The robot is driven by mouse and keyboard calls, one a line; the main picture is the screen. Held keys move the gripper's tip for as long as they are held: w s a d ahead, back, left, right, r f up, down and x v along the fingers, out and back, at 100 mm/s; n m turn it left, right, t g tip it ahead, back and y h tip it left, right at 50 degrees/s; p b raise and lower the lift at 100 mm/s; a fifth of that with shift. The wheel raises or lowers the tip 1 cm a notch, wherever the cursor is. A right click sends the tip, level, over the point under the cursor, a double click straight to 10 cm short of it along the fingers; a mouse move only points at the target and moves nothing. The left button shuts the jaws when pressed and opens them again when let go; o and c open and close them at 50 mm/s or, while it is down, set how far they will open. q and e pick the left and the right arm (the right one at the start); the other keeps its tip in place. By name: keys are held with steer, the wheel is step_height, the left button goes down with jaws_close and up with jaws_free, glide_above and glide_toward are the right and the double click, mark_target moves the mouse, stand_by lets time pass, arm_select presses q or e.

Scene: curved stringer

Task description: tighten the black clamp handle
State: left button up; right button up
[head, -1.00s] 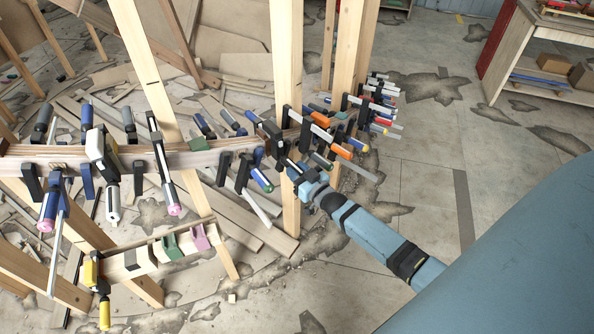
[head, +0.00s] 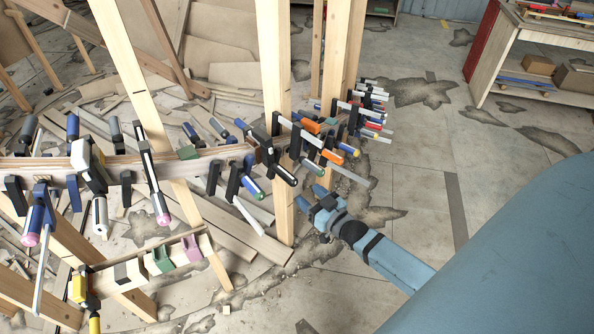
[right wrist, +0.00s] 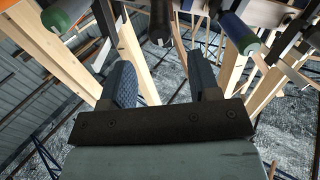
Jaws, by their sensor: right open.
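The black clamp handle (head: 284,174) sticks out toward me from a clamp on the curved laminated wood stringer (head: 150,162), in front of an upright post. In the right wrist view a dark handle (right wrist: 160,22) shows at the top, beyond and roughly between my fingertips. My right gripper (head: 309,196) is open and empty. It is just below and right of the black handle, with a gap between them. Its two fingers also show apart in the right wrist view (right wrist: 163,72). My left gripper is not in view.
Clamps with blue and green handles (head: 252,188) hang just left of the black one. Several orange, red and white clamps (head: 360,115) crowd the stringer's far end. A wooden post (head: 277,80) stands close behind.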

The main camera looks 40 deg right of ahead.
steer(key=s, duration=0.4)
steer(key=shift+s+d, duration=0.1)
steer(key=shift+d, duration=0.05)
stand_by(0.4)
steer(key=s+a+f+n+g+p, duration=0.1)
steer(key=s+a+g, duration=0.2)
steer(key=s+a, duration=0.3)
steer(key=s+a+f+n+g+y+p, duration=0.1)
steer(key=s+a+g+p, duration=0.1)
steer(key=s+a+g, duration=0.2)
steer(key=s+a, duration=0.3)
steer(key=a, duration=0.5)
steer(key=shift+y, duration=0.3)
